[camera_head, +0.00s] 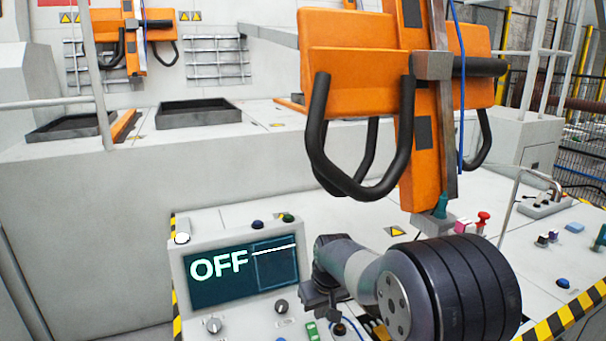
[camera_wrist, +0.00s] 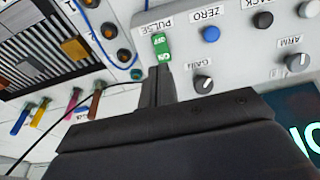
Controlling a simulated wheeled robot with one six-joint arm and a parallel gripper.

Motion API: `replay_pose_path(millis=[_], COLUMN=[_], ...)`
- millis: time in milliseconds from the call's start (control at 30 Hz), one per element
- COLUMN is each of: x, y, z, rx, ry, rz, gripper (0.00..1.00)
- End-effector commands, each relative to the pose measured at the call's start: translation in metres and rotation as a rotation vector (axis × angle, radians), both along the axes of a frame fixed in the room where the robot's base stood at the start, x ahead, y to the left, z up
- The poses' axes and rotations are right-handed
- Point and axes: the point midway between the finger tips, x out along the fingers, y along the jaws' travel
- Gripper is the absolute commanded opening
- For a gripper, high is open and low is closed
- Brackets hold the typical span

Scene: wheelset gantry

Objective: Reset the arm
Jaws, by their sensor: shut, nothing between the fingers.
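My gripper (camera_head: 325,308) hangs over the control panel near the screen (camera_head: 240,273), which reads OFF. In the wrist view the narrow closed fingers (camera_wrist: 158,85) point at the green PULSE rocker switch (camera_wrist: 161,47), marked ON and OFF. Nothing is held. Whether the tips touch the switch I cannot tell. A knob labelled ARM (camera_wrist: 299,62) is at the right in the wrist view, and a GAIN knob (camera_wrist: 202,83) lies nearer the fingers. A blue ZERO button (camera_wrist: 211,34) sits beyond them. In the head view the green switch (camera_head: 312,329) shows just below my gripper.
Orange gantry units with black curved bars hang above, one near (camera_head: 345,70) and one far (camera_head: 133,35). Coloured levers (camera_wrist: 57,108) and a slotted panel (camera_wrist: 45,40) lie left in the wrist view. A red knob (camera_head: 482,217) stands right of the near unit.

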Motion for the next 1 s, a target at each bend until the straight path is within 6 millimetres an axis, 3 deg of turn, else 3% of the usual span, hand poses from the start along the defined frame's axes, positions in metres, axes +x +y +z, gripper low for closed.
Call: replay_pose_path(millis=[533,667,867,1000], x=[-0.001,0.001,0.009,0.011], y=[-0.001,0.001,0.004,0.007], z=[0.005,-0.007,-0.043,-0.049], rx=[0.000,0.000,0.012,0.045], ry=[0.001,0.003,-0.020,-0.085], rz=[0.000,0.000,0.001,0.003], gripper=[0.00,0.00,0.00,0.00])
